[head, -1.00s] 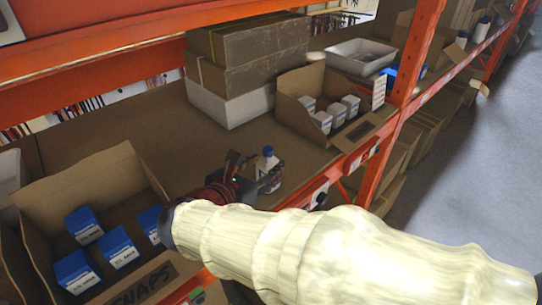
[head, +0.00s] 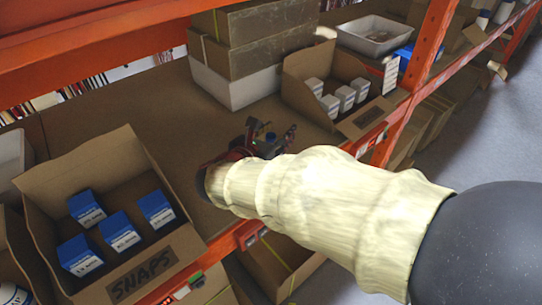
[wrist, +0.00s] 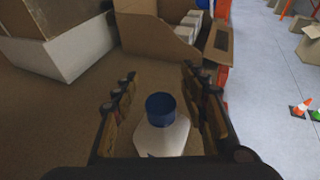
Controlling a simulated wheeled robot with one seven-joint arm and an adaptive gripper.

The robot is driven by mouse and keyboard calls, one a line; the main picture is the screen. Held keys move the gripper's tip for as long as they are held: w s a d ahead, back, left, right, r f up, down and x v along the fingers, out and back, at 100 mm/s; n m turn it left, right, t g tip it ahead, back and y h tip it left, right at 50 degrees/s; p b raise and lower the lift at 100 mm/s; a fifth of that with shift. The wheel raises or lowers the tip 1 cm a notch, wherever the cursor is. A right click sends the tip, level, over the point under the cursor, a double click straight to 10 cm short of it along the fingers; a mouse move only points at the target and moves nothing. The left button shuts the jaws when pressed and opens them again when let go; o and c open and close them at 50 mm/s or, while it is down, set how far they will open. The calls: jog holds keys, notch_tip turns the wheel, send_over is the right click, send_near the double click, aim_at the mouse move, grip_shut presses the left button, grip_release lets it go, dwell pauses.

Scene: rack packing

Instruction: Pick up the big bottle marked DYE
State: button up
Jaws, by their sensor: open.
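A white bottle with a blue cap (wrist: 161,120) stands upright on the shelf board, between the open fingers of my gripper (wrist: 158,112) in the wrist view. Neither finger clearly touches it. The bottle's front is out of sight, so I cannot read any marking. In the head view my arm and gripper (head: 268,138) hide nearly all of the bottle; only a bit of its blue cap (head: 271,136) shows.
A cardboard box marked SNAPS (head: 142,277) with several blue-topped boxes stands at the left. Another carton (head: 309,100) with several white boxes stands behind the bottle. Stacked boxes (head: 262,50) are at the back. An orange upright (head: 428,50) is at the right.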

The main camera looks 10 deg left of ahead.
jog(key=shift+w, duration=0.1)
jog(key=shift+c, duration=1.1)
jog(key=shift+d, duration=0.1)
grip_shut()
